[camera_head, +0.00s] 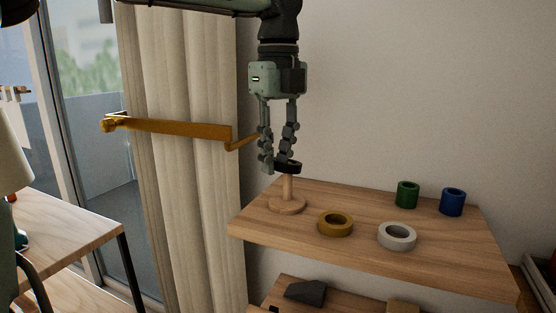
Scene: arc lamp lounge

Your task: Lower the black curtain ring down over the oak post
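The oak post (287,187) stands upright on a round base (287,205) near the back left of the wooden shelf top (400,265). The black curtain ring (291,167) is at the level of the post's top end. My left gripper (277,167) points down above the post, its fingers closed on the ring. The ring looks roughly level. The post's tip is hidden behind the ring and fingers, so I cannot tell whether the ring is around the post or just above it. My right gripper is not in view.
A mustard ring (335,231) and a white ring (397,244) lie in front of the post. A green ring (408,195) and a blue ring (453,202) stand farther right. A brass curtain arm (175,130) reaches close to the gripper's left. Curtains (195,200) hang left.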

